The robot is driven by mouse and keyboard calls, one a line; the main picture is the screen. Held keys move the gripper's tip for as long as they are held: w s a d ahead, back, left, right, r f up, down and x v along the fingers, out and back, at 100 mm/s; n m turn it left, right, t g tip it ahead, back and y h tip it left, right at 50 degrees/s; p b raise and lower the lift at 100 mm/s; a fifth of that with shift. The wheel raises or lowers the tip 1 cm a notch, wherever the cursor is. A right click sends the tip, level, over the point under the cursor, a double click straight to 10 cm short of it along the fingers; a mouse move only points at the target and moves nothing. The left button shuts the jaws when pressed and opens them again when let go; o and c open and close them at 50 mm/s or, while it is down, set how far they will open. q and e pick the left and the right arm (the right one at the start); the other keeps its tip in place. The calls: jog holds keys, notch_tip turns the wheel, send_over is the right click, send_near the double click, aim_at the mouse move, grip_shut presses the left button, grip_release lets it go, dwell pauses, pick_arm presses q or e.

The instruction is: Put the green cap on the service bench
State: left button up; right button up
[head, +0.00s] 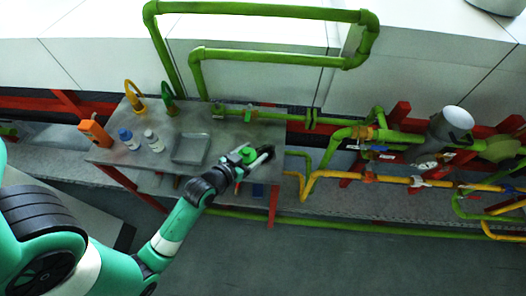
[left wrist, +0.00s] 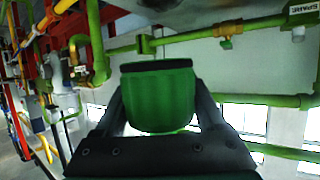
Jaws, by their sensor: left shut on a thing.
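The green cap (head: 248,154) is held between the fingers of my left gripper (head: 254,156), over the right part of the service bench (head: 220,133). In the left wrist view the green cap (left wrist: 160,95) fills the space between the two dark fingers (left wrist: 160,110), which press on its sides. I cannot tell from these views whether the cap touches the bench top. My right gripper shows in neither view.
Green pipes (head: 260,116) run along the back. Bare bench shows between tray and gripper.

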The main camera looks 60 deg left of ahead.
pick_arm(q)
jog(key=b, duration=0.3)
send_over(268, 152)
jog(key=s+d, duration=0.2)
notch_tip(268, 152, down, 6)
jog(key=shift+f, duration=0.25)
jog(key=shift+w+a+f, duration=0.1)
jog(key=shift+w+f, duration=0.15)
jog(key=shift+w, duration=0.1)
jog(key=f, duration=0.1)
jog(key=f+b, duration=0.1)
jog(key=f, duration=0.1)
jog(key=shift+w+a+b, duration=0.15)
jog(key=shift+w+b, duration=0.1)
jog(key=shift+b, duration=0.1)
jog(key=shift+s+f, duration=0.1)
jog(key=shift+f, duration=0.2)
jog(key=shift+f, duration=0.15)
jog(key=o, duration=1.3)
